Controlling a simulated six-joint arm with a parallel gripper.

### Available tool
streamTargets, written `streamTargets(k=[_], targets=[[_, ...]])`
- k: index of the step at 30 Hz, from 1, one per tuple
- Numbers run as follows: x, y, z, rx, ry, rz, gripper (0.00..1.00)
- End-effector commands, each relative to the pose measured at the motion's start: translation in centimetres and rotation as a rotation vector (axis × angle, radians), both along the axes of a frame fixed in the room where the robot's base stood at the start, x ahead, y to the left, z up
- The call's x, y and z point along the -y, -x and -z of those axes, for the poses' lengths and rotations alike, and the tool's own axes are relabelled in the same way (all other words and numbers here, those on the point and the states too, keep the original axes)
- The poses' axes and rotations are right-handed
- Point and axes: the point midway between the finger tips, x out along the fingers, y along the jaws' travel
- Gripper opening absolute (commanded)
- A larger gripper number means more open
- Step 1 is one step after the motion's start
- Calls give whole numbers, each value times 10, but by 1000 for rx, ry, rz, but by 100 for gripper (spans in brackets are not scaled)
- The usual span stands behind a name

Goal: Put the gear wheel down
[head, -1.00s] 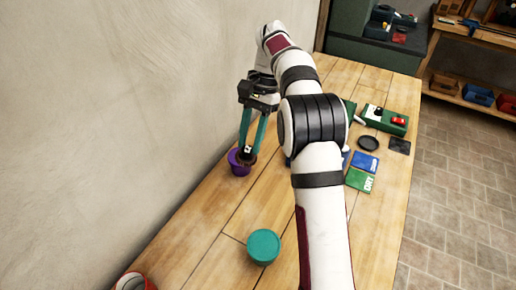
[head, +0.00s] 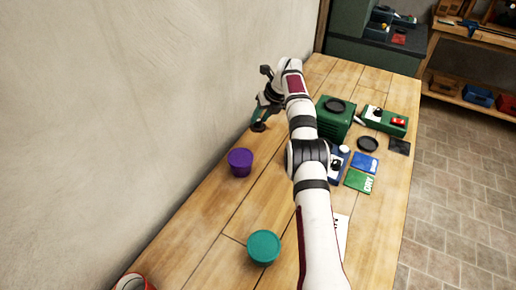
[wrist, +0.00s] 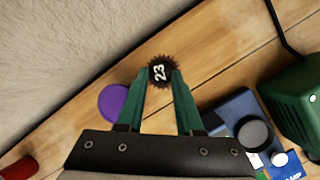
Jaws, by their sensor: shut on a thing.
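The gear wheel (wrist: 161,73) is dark and toothed, with a white "23" on its face. My gripper (wrist: 158,79) is shut on it, with a green finger on either side. In the head view the gear wheel (head: 258,127) shows small and dark at the tips of my gripper (head: 260,121), over the wall side of the table. How high it is above the wood is hard to tell. The wooden table (head: 205,215) is bare around it.
A purple round tub (head: 240,162) stands nearer the camera, and a teal one (head: 264,247) nearer still. A green box (head: 335,119) with a black disc on top, a blue card (head: 365,162) and a green card (head: 359,181) lie to the right. The wall runs along the left.

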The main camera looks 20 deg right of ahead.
Motion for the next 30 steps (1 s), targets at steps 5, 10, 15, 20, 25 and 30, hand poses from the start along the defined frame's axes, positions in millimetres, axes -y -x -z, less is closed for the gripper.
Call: streamTargets(k=[5,10,15,20,25,30], targets=[[-1,1,42,-5,-5,-3,0],[-1,1,67,-3,-4,-3,0],[-1,1,96,-2,-4,-3,0],[-1,1,96,-1,-3,-4,0],[-1,1,99,-2,-3,-4,38],[-1,1,99,-2,-3,-4,65]])
